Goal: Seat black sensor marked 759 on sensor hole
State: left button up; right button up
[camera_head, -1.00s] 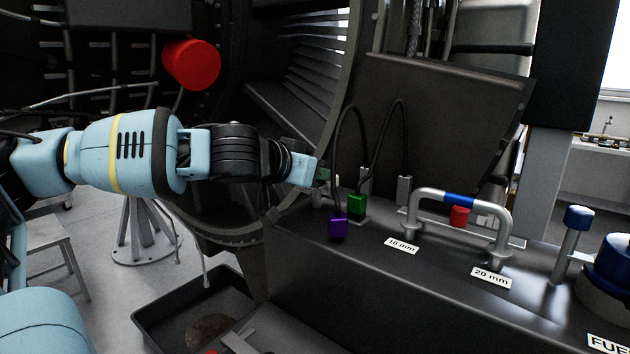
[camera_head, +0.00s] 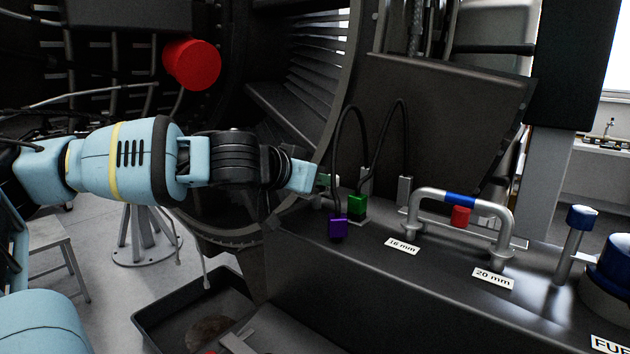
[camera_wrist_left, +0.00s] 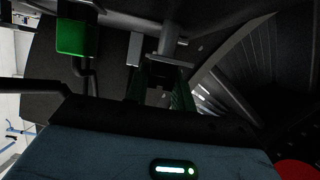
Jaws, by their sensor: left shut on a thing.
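My left gripper (camera_head: 325,182) reaches in from the left, its fingertips over the left end of the dark bench top. In the left wrist view its two green-edged fingers (camera_wrist_left: 158,92) are shut on a small dark part, the black sensor (camera_wrist_left: 156,98), which is mostly hidden and in shadow. No 759 mark is readable. A grey post with a flange (camera_wrist_left: 172,45) shows just beyond the fingertips; I cannot tell whether the sensor touches it. I cannot pick out the sensor hole. My right gripper is not in view.
A purple connector (camera_head: 338,228) and a green connector (camera_head: 357,204) on black cables stand close to the gripper. A grey pipe handle with a blue band (camera_head: 459,200) and a red block (camera_head: 460,215) are to the right. A dark tray (camera_head: 165,318) lies below left.

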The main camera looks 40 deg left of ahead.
pick_arm(q)
jog(key=shift+f, duration=0.5)
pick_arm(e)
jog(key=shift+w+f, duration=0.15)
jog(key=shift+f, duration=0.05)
pick_arm(q)
jog(key=shift+f+b, duration=0.35)
jog(key=shift+f, duration=0.2)
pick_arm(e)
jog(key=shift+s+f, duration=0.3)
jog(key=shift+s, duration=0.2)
pick_arm(q)
jog(key=shift+f, duration=0.55)
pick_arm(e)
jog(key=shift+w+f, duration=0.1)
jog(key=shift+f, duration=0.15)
pick_arm(q)
jog(key=o, duration=1.5)
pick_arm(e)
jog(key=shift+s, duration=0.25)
